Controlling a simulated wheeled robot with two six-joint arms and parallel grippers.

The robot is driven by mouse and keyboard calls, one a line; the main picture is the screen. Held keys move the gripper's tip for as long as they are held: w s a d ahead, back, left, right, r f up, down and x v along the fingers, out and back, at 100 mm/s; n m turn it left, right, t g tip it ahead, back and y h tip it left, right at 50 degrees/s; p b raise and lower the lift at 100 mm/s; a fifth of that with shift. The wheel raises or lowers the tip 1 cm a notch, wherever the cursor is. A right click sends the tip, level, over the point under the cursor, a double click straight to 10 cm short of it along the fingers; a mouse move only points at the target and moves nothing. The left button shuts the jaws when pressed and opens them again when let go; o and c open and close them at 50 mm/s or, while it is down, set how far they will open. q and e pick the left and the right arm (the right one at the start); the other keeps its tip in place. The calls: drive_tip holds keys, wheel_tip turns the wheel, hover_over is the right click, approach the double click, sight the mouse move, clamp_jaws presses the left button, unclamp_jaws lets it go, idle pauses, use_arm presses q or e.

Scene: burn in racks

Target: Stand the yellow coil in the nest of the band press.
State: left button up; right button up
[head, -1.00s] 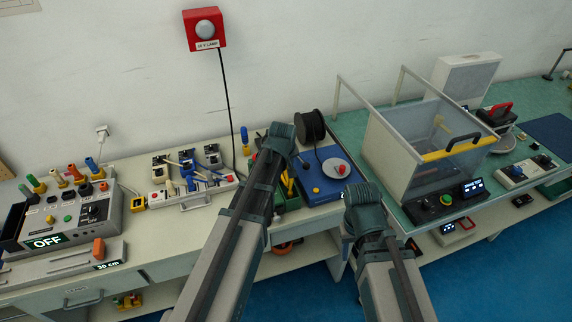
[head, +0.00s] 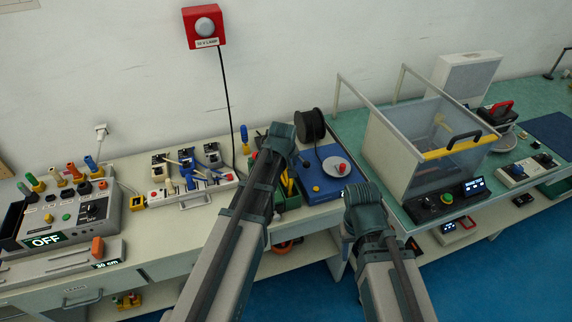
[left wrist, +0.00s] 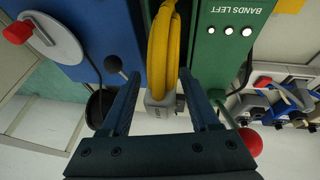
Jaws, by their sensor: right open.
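The yellow coil (left wrist: 163,45) stands edge-on in the left wrist view, against the green band press (left wrist: 225,65) marked BANDS LEFT. A grey block (left wrist: 163,108) with small lettering is at the coil's end. My left gripper (left wrist: 160,80) has its two dark fingers apart, one on each side of the coil's line; a gap shows beside the left-hand finger. The nest itself is hidden. In the head view my left arm covers much of the green press (head: 291,201). My right gripper (head: 362,203) is open and empty before the benches.
A blue unit (head: 325,188) with a black spool (head: 311,125) and a grey disc (head: 337,167) stands right beside the press. A clear-walled box (head: 405,160) is further right. A white fixture strip (head: 205,190) and a grey console (head: 85,215) are left.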

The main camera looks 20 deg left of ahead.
use_arm(q)
drive_tip(key=shift+r, duration=0.1)
drive_tip(key=a+p+v, duration=0.1)
drive_tip(key=p+v, duration=1.1)
drive_tip(key=v, duration=0.1)
drive_tip(key=shift+s+d+r, duration=0.15)
drive_tip(key=shift+d+r, duration=0.15)
drive_tip(key=shift+d, duration=0.2)
drive_tip(key=s+d+f+m+g+b, duration=0.1)
drive_tip(key=s+d+f+m+g, duration=0.1)
drive_tip(key=s+d+m, duration=0.3)
drive_tip(key=s+d+f+m+g+b, duration=0.2)
drive_tip(key=s+d+m, duration=0.4)
drive_tip(key=s, duration=0.8)
drive_tip(key=shift+s+d+f+g, duration=0.3)
drive_tip(key=shift+d+f+g, duration=0.3)
drive_tip(key=shift+d+f, duration=0.25)
